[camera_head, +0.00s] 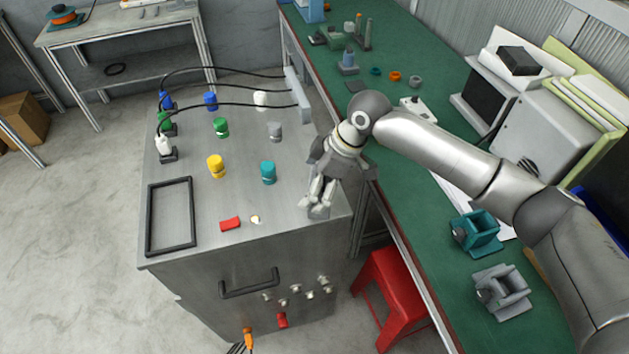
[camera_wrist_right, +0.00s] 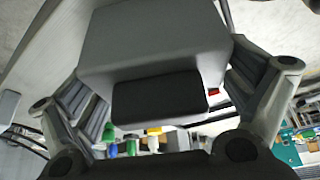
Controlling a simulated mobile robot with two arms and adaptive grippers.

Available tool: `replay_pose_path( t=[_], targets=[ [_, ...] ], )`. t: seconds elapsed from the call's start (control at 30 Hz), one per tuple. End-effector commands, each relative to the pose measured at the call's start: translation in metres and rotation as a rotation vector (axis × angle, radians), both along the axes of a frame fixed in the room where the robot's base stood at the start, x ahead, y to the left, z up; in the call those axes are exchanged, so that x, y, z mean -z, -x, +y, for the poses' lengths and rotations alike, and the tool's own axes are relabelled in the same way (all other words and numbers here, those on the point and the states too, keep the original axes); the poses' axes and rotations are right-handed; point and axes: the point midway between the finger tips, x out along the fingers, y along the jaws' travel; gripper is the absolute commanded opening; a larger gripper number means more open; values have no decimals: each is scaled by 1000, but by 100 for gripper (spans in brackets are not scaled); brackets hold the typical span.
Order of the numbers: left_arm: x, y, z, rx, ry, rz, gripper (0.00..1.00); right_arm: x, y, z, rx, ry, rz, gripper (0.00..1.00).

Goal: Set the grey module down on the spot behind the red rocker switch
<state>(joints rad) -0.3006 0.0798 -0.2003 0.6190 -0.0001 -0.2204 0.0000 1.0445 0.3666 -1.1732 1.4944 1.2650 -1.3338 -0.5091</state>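The red rocker switch (camera_head: 230,224) lies on the grey metal cabinet top (camera_head: 240,200), near its front edge. A small pale round piece (camera_head: 256,219) is just right of it. My right gripper (camera_head: 322,190) is over the cabinet's front right corner, pointing down. Its fingers are closed on the sides of the grey module (camera_head: 318,210). In the right wrist view the module (camera_wrist_right: 150,45) is a light grey block with a dark face between the fingers. Its height above the top is hard to tell. My left gripper is not in view.
Behind the switch stand yellow (camera_head: 216,166) and teal (camera_head: 268,172) knobs, with green, grey, blue and white ones further back. A black frame (camera_head: 150,220) lies at left. Black cables arch over the back. A green workbench (camera_head: 400,190) stands to the right, above a red stool (camera_head: 385,295).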

Motion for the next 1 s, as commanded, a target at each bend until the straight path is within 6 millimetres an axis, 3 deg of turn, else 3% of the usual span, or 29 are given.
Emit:
replay_pose_path(
  t=[0.3,0.47,0.8,1.0],
  targets=[
    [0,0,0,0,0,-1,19,-1,0,0,0,0,0,100],
    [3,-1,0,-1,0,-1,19,-11,-1,-5,1,-1,-1,100],
    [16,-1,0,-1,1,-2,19,-76,2,-33,3,-2,-3,100],
    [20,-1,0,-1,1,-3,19,-103,3,-45,0,-1,-1,100]
  ],
)
